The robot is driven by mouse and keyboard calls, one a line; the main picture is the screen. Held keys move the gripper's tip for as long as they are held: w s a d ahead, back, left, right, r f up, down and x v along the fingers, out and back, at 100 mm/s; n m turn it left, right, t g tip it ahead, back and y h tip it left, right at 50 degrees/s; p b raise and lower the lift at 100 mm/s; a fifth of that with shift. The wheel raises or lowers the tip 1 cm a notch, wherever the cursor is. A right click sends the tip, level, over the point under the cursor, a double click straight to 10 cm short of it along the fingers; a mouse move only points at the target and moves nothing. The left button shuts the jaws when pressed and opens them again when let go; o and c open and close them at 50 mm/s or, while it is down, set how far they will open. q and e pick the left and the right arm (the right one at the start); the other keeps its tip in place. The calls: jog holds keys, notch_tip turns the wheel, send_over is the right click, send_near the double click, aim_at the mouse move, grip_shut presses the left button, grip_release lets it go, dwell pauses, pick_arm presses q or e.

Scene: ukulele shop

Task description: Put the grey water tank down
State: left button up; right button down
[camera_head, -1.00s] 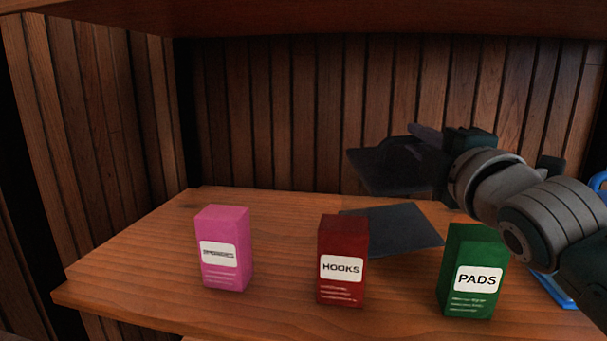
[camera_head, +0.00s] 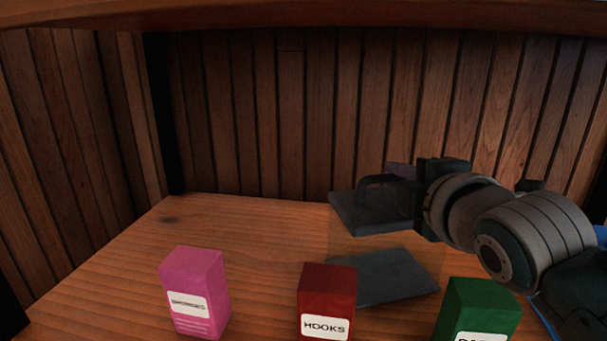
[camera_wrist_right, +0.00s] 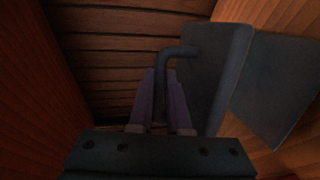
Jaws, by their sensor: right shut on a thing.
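The grey water tank (camera_head: 350,218) is a flat dark grey block with a bent handle on top. My right gripper (camera_head: 402,172) is shut on its handle, reaching in from the right. The tank appears to hang above the shelf, with a gap between it and the dark grey mat (camera_head: 385,283) lying below. In the right wrist view the purple fingers (camera_wrist_right: 162,88) close around the handle, and the tank (camera_wrist_right: 208,65) is beyond them to the right. The mat (camera_wrist_right: 275,90) shows farther right there. My left gripper is not in view.
On the wooden shelf (camera_head: 250,235), a pink box (camera_head: 195,285), a red HOOKS box (camera_head: 328,290) and a green box (camera_head: 480,305) stand along the front. The back left is clear. A slatted wall (camera_head: 260,120) closes the back and a board (camera_head: 300,15) hangs overhead.

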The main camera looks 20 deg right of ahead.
jog(key=c, duration=0.9)
grip_release()
jog(key=shift+o, duration=0.2)
jog(key=p+v, duration=0.1)
jog(key=v, duration=1.1)
jog(key=shift+r, duration=0.1)
